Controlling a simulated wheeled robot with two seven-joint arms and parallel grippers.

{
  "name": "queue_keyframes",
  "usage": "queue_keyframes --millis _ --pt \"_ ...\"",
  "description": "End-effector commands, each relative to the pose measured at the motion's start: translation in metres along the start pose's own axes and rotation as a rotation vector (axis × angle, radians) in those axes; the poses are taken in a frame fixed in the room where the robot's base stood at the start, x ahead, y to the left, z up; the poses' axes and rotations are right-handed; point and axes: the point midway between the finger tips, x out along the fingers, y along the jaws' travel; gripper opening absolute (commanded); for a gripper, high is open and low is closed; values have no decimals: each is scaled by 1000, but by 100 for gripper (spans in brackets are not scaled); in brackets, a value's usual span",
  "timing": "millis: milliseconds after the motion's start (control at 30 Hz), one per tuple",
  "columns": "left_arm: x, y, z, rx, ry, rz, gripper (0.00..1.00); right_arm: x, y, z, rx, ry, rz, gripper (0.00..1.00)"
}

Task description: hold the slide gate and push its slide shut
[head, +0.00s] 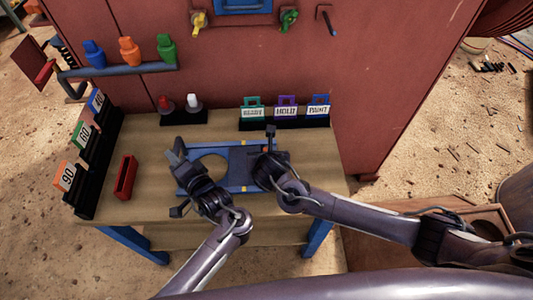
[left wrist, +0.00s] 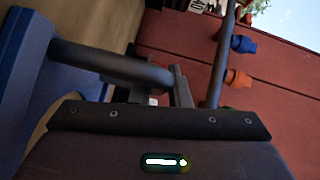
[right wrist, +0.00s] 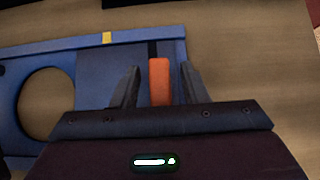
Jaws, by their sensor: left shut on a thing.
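The slide gate (head: 222,148) is a blue frame lying on the wooden table, with a round opening toward its left and yellow marks on its rails. Its blue slide plate (head: 238,160) lies right of the opening, which looks uncovered. My left gripper (head: 190,180) is at the gate's left end, shut on a dark grey bar handle (left wrist: 110,65) that joins the blue frame in the left wrist view. My right gripper (head: 268,165) is over the slide's right end. In the right wrist view the slide's orange tab (right wrist: 160,80) stands between its open fingers, with gaps at both sides.
Tag racks stand along the table's left (head: 95,160) and back (head: 285,122) edges. A red tray (head: 125,177) lies left of the gate. A black stand with red and white knobs (head: 184,117) is behind it. The red machine wall (head: 260,70) rises behind the table.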

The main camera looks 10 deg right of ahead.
Motion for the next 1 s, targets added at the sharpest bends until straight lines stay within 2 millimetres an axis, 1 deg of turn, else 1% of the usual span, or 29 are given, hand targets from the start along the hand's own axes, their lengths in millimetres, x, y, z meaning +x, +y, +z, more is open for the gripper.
queue_keyframes --millis 33,167,400,433,733,933,1000 --pt "-1 2 0 3 1 5 0 4 0 -1 1 2 -2 40" --pt "-1 3 0 3 1 6 0 10 0 0 1 1 0 40" --pt "-1 3 0 3 1 6 0 11 0 0 0 1 0 40" --pt "-1 3 0 3 1 6 0 11 0 0 0 1 0 39" --pt "-1 3 0 3 1 6 0 10 0 0 0 1 0 0" --pt "-1 3 0 3 1 6 0 10 0 0 1 1 -1 0" --pt "-1 3 0 3 1 6 0 10 4 0 0 1 1 0"
